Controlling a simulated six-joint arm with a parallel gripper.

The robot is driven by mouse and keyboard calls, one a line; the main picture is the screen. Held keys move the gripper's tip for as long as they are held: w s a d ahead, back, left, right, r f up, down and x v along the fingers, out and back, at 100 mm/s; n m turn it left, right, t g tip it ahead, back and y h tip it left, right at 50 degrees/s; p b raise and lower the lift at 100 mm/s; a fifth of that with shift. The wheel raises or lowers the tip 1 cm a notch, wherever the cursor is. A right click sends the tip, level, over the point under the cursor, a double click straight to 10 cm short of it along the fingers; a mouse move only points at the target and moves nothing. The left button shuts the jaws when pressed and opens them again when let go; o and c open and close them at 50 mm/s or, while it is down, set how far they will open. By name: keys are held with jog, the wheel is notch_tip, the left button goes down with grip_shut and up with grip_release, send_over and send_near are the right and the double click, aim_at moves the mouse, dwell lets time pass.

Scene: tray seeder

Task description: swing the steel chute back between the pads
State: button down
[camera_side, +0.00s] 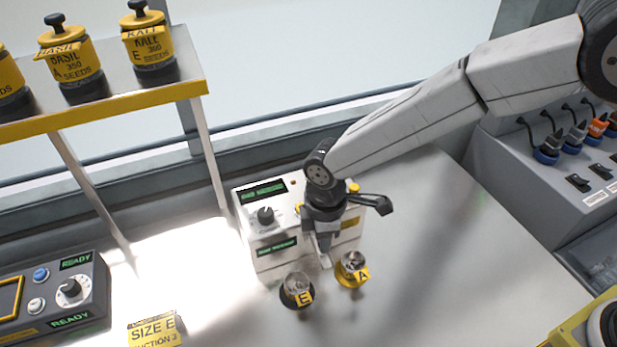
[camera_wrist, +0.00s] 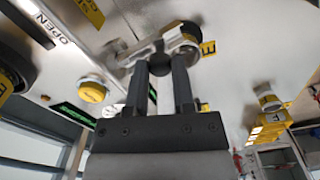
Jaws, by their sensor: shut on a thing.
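The steel chute (camera_wrist: 146,48) is a pale metal piece across the fingertips in the wrist view. In the side view my gripper (camera_side: 324,250) points down in front of the white machine and hides most of the chute. My gripper (camera_wrist: 160,68) is shut on the chute, near a dark round part. Two pads stand on the bench, each with a small cup: a black one tagged E (camera_side: 298,297) at left and a yellow one tagged A (camera_side: 352,273) at right. The fingertips are between and slightly behind them. The chute's exact angle cannot be told.
The white machine (camera_side: 268,238) has a dial and green displays behind the pads. A shelf (camera_side: 110,102) with seed jars is at upper left, and a grey console (camera_side: 60,300) at lower left. The bench right of the pads is clear.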

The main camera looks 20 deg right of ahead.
jog(key=shift+c, duration=2.2)
grip_release()
jog(key=shift+r, duration=0.15)
jog(key=shift+r, duration=3.8)
jog(key=shift+d, duration=0.1)
jog(key=s+d+m+t, duration=0.15)
jog(key=d+m, duration=0.65)
jog(key=d, duration=1)
jog(key=s+d+m+t, duration=0.1)
jog(key=s+d+m, duration=0.6)
jog(key=s+d, duration=0.2)
jog(key=shift+d+f, duration=0.4)
jog(key=shift+d, duration=0.55)
